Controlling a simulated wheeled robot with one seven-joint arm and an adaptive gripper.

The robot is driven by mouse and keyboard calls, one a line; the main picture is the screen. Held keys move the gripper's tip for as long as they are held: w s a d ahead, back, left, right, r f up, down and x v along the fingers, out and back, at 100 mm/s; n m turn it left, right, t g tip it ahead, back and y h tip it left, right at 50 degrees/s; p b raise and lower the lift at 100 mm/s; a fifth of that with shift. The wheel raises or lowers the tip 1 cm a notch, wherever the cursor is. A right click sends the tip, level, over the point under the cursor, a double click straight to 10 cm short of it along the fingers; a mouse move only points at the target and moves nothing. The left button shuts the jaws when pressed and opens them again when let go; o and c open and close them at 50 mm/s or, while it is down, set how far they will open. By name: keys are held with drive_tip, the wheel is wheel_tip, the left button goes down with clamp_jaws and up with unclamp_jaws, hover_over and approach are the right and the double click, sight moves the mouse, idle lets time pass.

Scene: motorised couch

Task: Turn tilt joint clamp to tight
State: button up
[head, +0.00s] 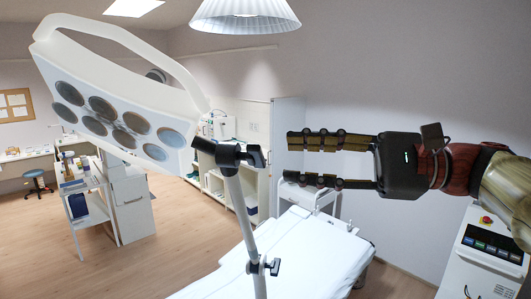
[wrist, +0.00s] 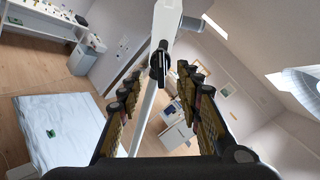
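A black tilt joint clamp (head: 229,155) joins the white lamp head (head: 122,108) to the top of a pale pole (head: 243,220). A short black handle sticks out on its right side. In the wrist view the dark clamp (wrist: 160,63) shows ahead, between and beyond the fingertips. My gripper (head: 288,159) is open and empty, with its fingers pointing left toward the clamp. In the head view a gap separates the fingertips from the clamp. Which way the handle is set, tight or loose, I cannot tell.
A second black clamp (head: 262,266) sits lower on the pole. A white-covered couch (head: 300,255) stands below. A white cabinet with buttons and a red knob (head: 487,245) is at the lower right. A pendant lamp (head: 245,15) hangs above. Shelves (head: 125,195) stand at left.

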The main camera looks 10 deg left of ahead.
sight(263, 156)
drive_tip(key=shift+w+a+p, duration=0.25)
drive_tip(key=shift+a+p, duration=0.2)
drive_tip(key=shift+a, duration=1.45)
drive_tip(key=shift+w+a+p, duration=0.2)
drive_tip(key=shift+a+p, duration=0.2)
drive_tip(key=shift+a, duration=1.5)
drive_tip(key=c, duration=0.3)
clamp_jaws()
